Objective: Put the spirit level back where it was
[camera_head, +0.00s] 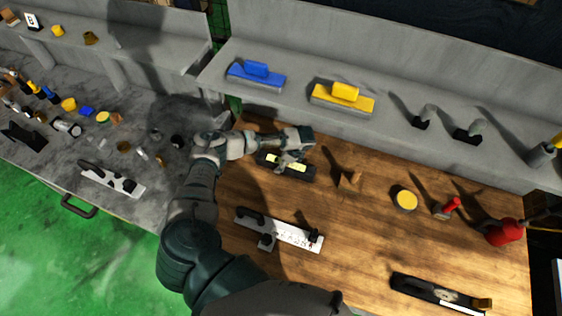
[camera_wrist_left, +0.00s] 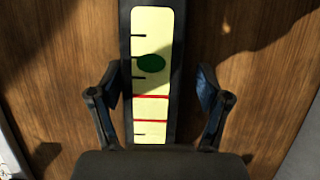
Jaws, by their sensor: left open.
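The spirit level (camera_head: 302,170) is a dark bar with a pale yellow window, lying on the wooden tabletop below the shelf. In the left wrist view the level (camera_wrist_left: 151,60) runs up the middle, showing a dark green bubble and red and black marks. My left gripper (camera_head: 291,159) is over the level and hides part of it. In the left wrist view the gripper (camera_wrist_left: 159,88) is open, with one finger on each side of the level and visible gaps to it. My right gripper is not in view.
A blue-handled float (camera_head: 257,76) and a yellow-handled float (camera_head: 343,98) sit on the grey shelf. A white plate tool (camera_head: 285,232) lies nearer on the wood. A yellow-topped round item (camera_head: 405,200), a red tool (camera_head: 503,232) and a black plane-like tool (camera_head: 438,292) stand rightward.

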